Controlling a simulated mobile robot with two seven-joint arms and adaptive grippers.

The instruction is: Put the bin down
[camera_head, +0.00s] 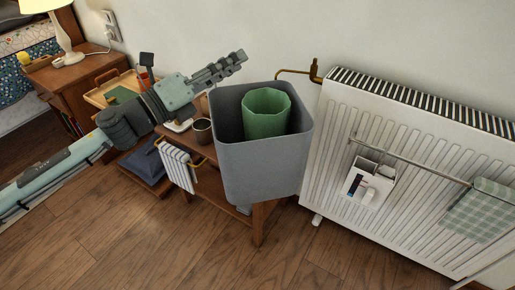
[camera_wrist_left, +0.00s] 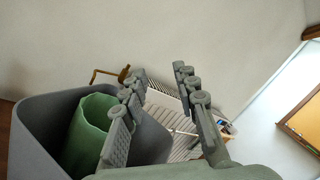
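A grey square bin (camera_head: 260,170) stands upright in the middle of the head view, with a green container (camera_head: 266,115) inside it. The bin's underside hides part of a small wooden table (camera_head: 205,180); I cannot tell whether it rests on it. My left gripper (camera_head: 238,60) is at the bin's upper left, above its rim. In the left wrist view the fingers (camera_wrist_left: 160,115) are spread apart with nothing clamped between them. There the bin (camera_wrist_left: 40,125) and the green container (camera_wrist_left: 85,140) lie to the left, partly behind one finger. My right gripper is not in view.
A white radiator (camera_head: 400,140) with a rail, a white holder (camera_head: 368,184) and a checked cloth (camera_head: 483,210) stands right of the bin. A dark cup (camera_head: 202,130) is close on its left. A lamp (camera_head: 58,30) stands far left. The wooden floor (camera_head: 190,250) in front is clear.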

